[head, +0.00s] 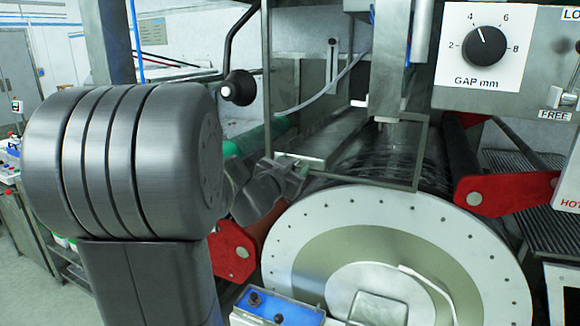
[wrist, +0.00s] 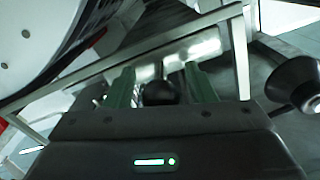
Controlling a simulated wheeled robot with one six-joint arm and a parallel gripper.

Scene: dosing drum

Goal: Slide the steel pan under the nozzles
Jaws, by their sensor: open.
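My gripper (head: 288,172) is beside the upper left of the large drum (head: 400,235), partly hidden behind my own arm. In the wrist view its two green-padded fingers (wrist: 159,76) stand apart, with a dark round knob (wrist: 159,93) showing between them. I cannot tell whether either finger touches the knob. A bright steel surface (wrist: 190,50) lies just beyond the fingertips; it may be the steel pan, but its outline is unclear. In the head view a small flat steel plate (head: 312,160) shows near the gripper. I cannot make out the nozzles clearly.
A thin steel frame (wrist: 241,55) surrounds the area near the fingers. A black ball-ended lever (head: 238,87) hangs above the gripper. Red brackets (head: 500,190) flank the drum. A gap dial (head: 490,46) is at upper right, and a blue control box (head: 275,308) is below.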

